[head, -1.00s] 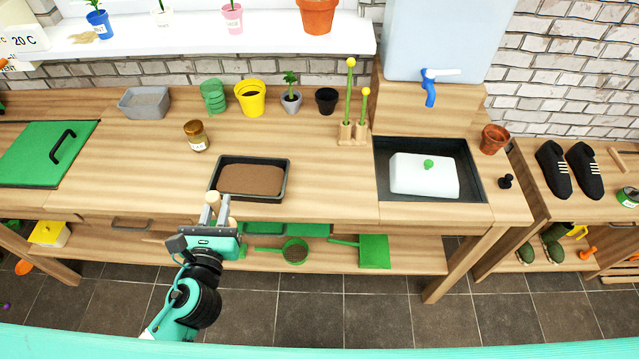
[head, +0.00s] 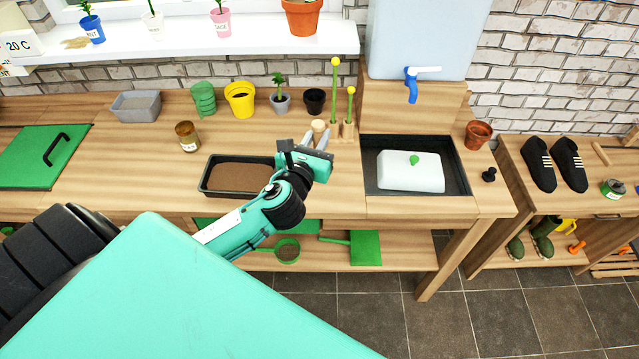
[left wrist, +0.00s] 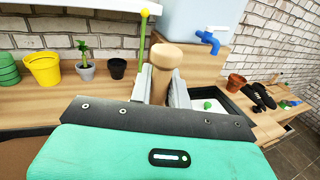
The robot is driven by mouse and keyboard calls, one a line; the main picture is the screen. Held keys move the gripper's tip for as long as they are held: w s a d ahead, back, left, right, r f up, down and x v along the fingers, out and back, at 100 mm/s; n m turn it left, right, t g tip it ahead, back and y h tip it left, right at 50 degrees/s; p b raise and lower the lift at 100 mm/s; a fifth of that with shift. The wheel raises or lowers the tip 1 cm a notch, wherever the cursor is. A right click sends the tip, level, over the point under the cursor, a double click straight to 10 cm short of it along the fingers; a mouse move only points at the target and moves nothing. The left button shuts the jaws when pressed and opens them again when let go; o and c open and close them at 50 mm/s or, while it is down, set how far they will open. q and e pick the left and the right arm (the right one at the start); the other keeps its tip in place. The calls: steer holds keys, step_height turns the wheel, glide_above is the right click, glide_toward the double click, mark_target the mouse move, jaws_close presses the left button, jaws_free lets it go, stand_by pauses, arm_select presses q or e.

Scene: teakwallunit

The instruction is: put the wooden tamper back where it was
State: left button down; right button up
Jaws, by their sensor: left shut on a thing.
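My left gripper (head: 318,140) is shut on the wooden tamper (head: 319,126), whose pale round knob shows between the fingers. In the left wrist view the tamper (left wrist: 164,72) stands roughly upright between the two fingers (left wrist: 160,88), its lower end hidden by the gripper body. I cannot tell whether the tamper touches the bench. My right gripper is not in view.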

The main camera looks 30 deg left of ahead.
arm_select(q)
steer(key=w+a+r+n+y, duration=0.1)
steer(key=w+a+r+y, duration=0.1)
steer(key=w+a+r, duration=0.25)
steer(key=shift+w+a+f+b, duration=0.15)
steer(key=shift+f+b, duration=0.25)
steer(key=shift+f, duration=4.6)
steer(key=shift+a+f+b, duration=0.1)
steer(key=shift+f+b, duration=0.25)
steer(key=shift+f, duration=4.6)
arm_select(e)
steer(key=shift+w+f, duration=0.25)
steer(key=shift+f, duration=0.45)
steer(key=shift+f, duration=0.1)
arm_select(q)
steer(key=shift+f, duration=0.2)
steer(key=c, duration=1.3)
jaws_free()
steer(key=shift+r, duration=0.1)
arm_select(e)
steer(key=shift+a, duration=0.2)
